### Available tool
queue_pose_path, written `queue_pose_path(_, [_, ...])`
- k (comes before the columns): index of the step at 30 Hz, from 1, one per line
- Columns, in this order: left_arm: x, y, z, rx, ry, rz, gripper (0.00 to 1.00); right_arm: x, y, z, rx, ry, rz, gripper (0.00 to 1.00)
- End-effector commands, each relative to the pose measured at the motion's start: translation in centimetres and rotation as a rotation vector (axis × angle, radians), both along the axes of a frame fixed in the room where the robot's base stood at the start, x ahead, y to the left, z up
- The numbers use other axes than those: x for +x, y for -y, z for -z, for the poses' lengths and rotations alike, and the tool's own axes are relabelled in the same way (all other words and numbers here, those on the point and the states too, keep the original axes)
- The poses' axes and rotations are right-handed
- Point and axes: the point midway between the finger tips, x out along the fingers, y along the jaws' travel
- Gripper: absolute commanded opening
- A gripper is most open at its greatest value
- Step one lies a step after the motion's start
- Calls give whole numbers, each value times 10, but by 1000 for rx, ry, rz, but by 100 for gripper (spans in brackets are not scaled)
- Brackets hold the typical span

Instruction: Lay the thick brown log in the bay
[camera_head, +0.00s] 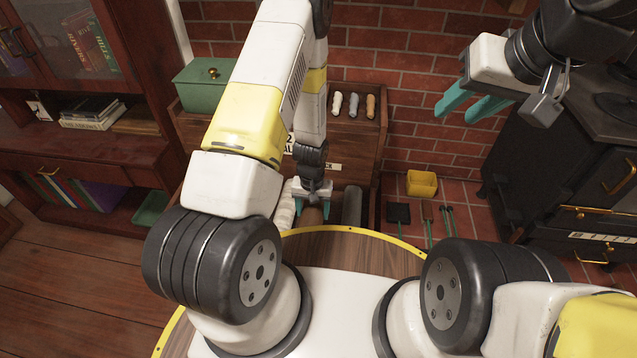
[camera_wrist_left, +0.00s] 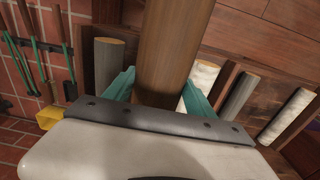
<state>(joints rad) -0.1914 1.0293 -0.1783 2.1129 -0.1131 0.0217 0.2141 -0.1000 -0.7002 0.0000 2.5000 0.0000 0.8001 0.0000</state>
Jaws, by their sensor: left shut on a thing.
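The thick brown log (camera_head: 311,215) shows as a short piece below my left gripper (camera_head: 313,194) in the head view. In the left wrist view the log (camera_wrist_left: 167,50) runs up from between the teal fingers of my left gripper (camera_wrist_left: 158,92), which are shut on it. Bays of the wooden rack (camera_wrist_left: 220,72) hold other logs: a grey one (camera_wrist_left: 108,62) to the left, and a white one (camera_wrist_left: 202,78) and another grey one (camera_wrist_left: 240,96) to the right. The log's far end is cut off. My right gripper (camera_head: 472,106) is open and empty, high at the right.
A green box (camera_head: 205,88) and three small log pieces (camera_head: 353,105) sit on the rack's top. A yellow bucket (camera_head: 422,184) and hearth tools (camera_head: 428,222) are by the brick wall. A black stove (camera_head: 560,150) stands right, a bookcase (camera_head: 125,60) left.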

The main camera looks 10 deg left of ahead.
Motion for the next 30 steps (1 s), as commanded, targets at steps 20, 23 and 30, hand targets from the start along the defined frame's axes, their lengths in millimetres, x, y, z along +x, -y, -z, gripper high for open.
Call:
queue_pose_path(20, [60, 0, 24, -1, 2, -1, 0, 0, 0, 0, 0, 0, 0, 36])
queue_pose_path(23, [68, 0, 28, -1, 2, 0, 0, 0, 0, 0, 0, 0, 0, 36])
queue_pose_path(30, [89, 0, 37, 0, 2, -1, 0, 0, 0, 0, 0, 0, 0, 36])
